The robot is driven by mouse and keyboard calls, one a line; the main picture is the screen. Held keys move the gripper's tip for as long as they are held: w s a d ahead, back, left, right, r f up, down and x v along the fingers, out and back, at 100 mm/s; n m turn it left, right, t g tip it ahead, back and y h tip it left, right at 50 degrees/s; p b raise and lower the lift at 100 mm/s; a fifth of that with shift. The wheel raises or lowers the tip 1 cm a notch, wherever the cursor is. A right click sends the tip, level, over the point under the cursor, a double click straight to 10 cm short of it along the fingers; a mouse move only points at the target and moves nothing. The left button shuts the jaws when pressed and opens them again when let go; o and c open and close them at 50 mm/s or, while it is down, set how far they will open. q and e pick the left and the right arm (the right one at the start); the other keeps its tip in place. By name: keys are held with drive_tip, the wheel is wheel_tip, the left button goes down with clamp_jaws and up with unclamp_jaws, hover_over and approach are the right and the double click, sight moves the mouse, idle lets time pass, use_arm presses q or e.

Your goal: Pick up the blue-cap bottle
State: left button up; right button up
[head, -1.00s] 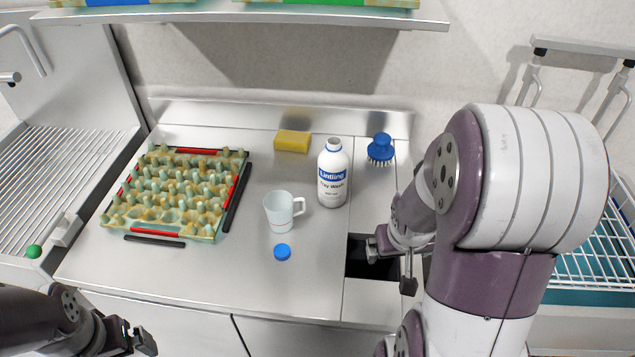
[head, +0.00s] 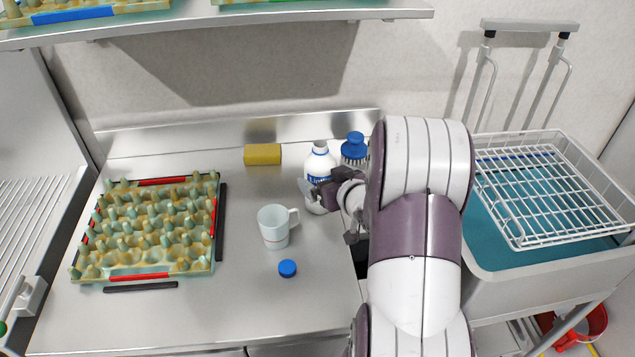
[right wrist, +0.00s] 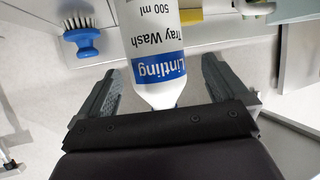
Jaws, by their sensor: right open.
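The white bottle (head: 319,164) with a blue label stands upright at the back of the counter, partly hidden by my right gripper. Its neck looks uncapped; a loose blue cap (head: 287,268) lies on the counter in front of the mug. My right gripper (head: 313,194) is open at the bottle's front right side. In the right wrist view the bottle (right wrist: 150,32) lies between the two spread fingers (right wrist: 160,75), with visible gaps to both. My left gripper is not in view.
A white mug (head: 273,228) stands left of the bottle. A blue brush (head: 354,147) is right behind it, a yellow sponge (head: 262,154) at the back. An egg tray (head: 150,268) lies left. A shelf (head: 300,15) hangs above; a wire basket (head: 540,190) is at right.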

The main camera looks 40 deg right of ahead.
drive_tip(key=x, duration=0.5)
drive_tip(key=shift+d+r, duration=0.1)
drive_tip(key=shift+d, duration=0.1)
drive_tip(key=shift+s+r, duration=0.1)
drive_tip(key=shift+s, duration=0.05)
drive_tip(key=c, duration=1.4)
drive_tip(key=shift+r, duration=0.1)
